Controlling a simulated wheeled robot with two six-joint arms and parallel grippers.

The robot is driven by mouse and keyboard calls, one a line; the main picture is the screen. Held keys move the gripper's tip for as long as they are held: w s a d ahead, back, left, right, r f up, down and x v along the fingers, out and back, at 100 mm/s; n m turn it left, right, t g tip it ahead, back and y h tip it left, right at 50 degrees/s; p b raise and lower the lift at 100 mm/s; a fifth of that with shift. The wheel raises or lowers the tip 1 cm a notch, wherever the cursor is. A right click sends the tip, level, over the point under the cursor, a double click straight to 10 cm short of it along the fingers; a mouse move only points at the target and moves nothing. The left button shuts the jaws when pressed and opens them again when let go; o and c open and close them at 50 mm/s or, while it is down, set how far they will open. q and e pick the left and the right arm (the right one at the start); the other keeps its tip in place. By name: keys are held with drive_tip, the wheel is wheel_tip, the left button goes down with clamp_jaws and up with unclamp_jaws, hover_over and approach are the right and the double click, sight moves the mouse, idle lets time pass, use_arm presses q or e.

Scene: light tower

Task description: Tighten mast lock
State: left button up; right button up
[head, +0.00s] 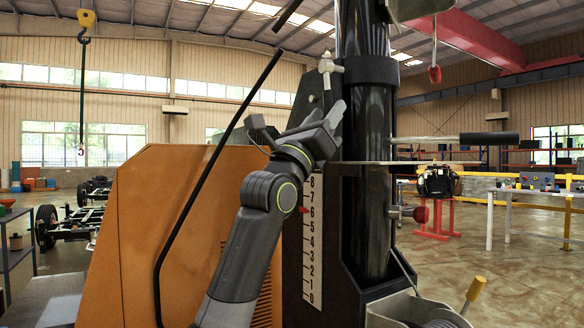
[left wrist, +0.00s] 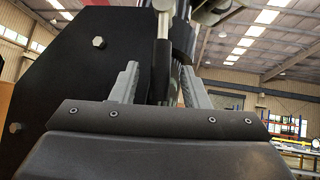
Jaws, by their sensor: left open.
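The black mast (head: 365,160) stands upright, with a thick black collar (head: 371,72) around it. Another knob with a red end (head: 419,214) sits lower, on the mast's right. My right gripper is not in view.
An orange housing (head: 160,215) stands left of the mast, with a slanted black bar (head: 215,155) before it. A numbered scale plate (head: 313,240) lies behind my left arm. A black-gripped crank (head: 488,138), a red-ended hanging cord (head: 435,73) and a yellow-handled lever (head: 474,289) are at right.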

use_arm(q)
drive_tip(key=b+v, duration=0.2)
drive_tip(key=v, duration=1.1)
drive_tip(key=shift+f, duration=0.25)
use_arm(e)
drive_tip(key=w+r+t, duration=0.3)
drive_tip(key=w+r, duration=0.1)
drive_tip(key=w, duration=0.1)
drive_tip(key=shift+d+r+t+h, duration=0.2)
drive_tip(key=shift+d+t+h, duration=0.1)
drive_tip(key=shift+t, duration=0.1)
use_arm(q)
drive_tip(key=shift+s+a, duration=0.1)
drive_tip(key=shift+a, duration=0.05)
